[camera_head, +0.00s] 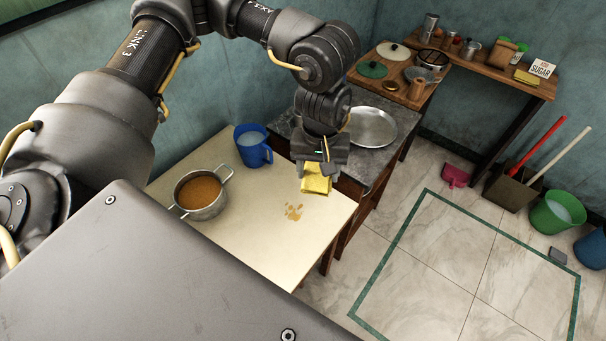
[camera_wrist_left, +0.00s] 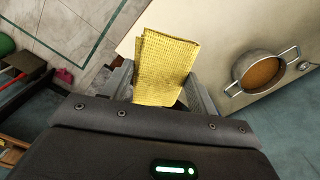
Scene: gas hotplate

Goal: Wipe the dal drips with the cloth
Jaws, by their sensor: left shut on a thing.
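My left gripper (camera_head: 317,168) is shut on a folded yellow cloth (camera_head: 316,184) and holds it over the right part of the cream table (camera_head: 250,245). In the left wrist view the cloth (camera_wrist_left: 166,68) sticks out from between the fingers. The dal drips (camera_head: 293,211) are orange-brown spots on the table, below and left of the cloth in the head view. The cloth looks to be above the table, apart from the drips. In the left wrist view the drips do not show. My right gripper is in neither view.
A steel pot of dal (camera_head: 203,208) stands left of the drips, with a blue jug (camera_head: 254,150) behind it. A steel plate (camera_head: 372,127) lies on a dark counter beyond my gripper. The table's front is clear. A shelf at the back holds another yellow cloth (camera_head: 526,76).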

